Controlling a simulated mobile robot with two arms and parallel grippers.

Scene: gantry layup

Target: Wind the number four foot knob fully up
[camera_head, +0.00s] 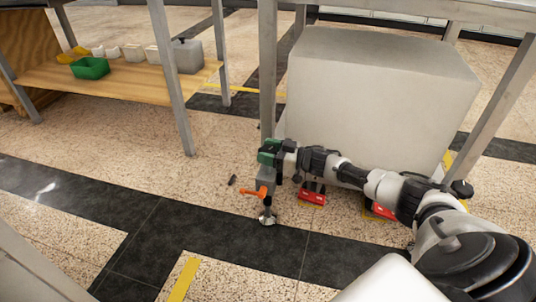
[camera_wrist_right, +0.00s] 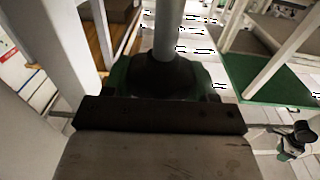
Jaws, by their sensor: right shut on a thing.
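The foot knob (camera_head: 252,192) is orange and sits low in the head view, above a round metal foot (camera_head: 267,219) on the dark floor strip. I cannot read a number on it. My right gripper (camera_head: 267,186) reaches in from the right beside the table leg and is shut at the knob, hiding part of it. In the right wrist view a grey block and a dark bar fill the near middle, with a green body and a pale post behind them; the fingertips and knob cannot be made out there. My left gripper is in neither view.
A steel table leg (camera_head: 267,70) stands just behind my right gripper. A large grey box (camera_head: 380,95) fills the space under the table. Red blocks (camera_head: 312,198) lie near its base. A wooden shelf (camera_head: 130,85) with a green bin (camera_head: 90,68) stands at left. Floor at left is mostly clear.

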